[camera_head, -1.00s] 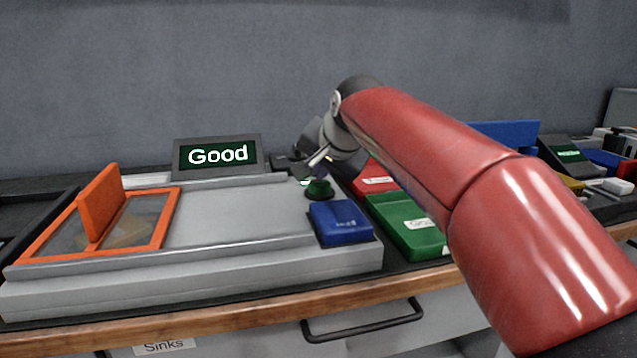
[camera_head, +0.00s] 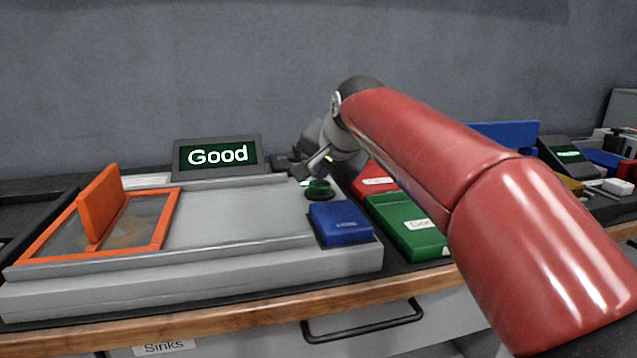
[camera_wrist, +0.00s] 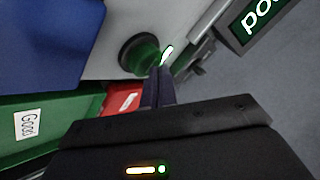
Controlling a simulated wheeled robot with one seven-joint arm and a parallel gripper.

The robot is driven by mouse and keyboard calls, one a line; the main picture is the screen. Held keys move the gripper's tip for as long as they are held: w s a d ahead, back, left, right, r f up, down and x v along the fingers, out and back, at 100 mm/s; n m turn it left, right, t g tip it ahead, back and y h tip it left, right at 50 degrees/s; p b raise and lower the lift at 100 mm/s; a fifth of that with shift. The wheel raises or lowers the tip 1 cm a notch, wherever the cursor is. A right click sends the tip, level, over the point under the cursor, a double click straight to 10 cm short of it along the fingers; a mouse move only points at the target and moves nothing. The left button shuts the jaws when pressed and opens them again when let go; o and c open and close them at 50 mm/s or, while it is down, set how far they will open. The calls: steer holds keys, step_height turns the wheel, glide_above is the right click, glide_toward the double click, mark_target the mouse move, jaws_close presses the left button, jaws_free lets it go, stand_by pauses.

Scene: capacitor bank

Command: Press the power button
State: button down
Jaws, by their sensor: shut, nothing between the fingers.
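The power button is a round green button (camera_head: 319,187) in a dark collar, on the right part of the grey machine (camera_head: 240,218). In the wrist view the green button (camera_wrist: 143,55) sits just beyond my fingertips. My gripper (camera_wrist: 162,70) is shut and empty, its dark fingers together. The fingertips overlap the button's edge in that view; I cannot tell whether they touch it. In the head view my gripper (camera_head: 320,160) is small and partly hidden by my arm, just above and behind the button. The screen (camera_head: 218,155) behind reads "Good".
A blue box (camera_head: 340,222) sits on the machine in front of the button. A green bin (camera_head: 410,230) and a red bin (camera_head: 374,182) stand to its right. An orange-framed window with a raised orange flap (camera_head: 101,205) is at the left.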

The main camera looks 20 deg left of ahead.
mark_target(321, 186)
stand_by(0.6)
steer(key=shift+f, duration=0.45)
steer(key=shift+f+b, duration=0.1)
steer(key=shift+b, duration=0.2)
steer(key=shift+r+p, duration=0.55)
steer(key=shift+p, duration=0.05)
step_height(321, 186, up, 3)
steer(key=p, duration=0.3)
steer(key=shift+r, duration=1.5)
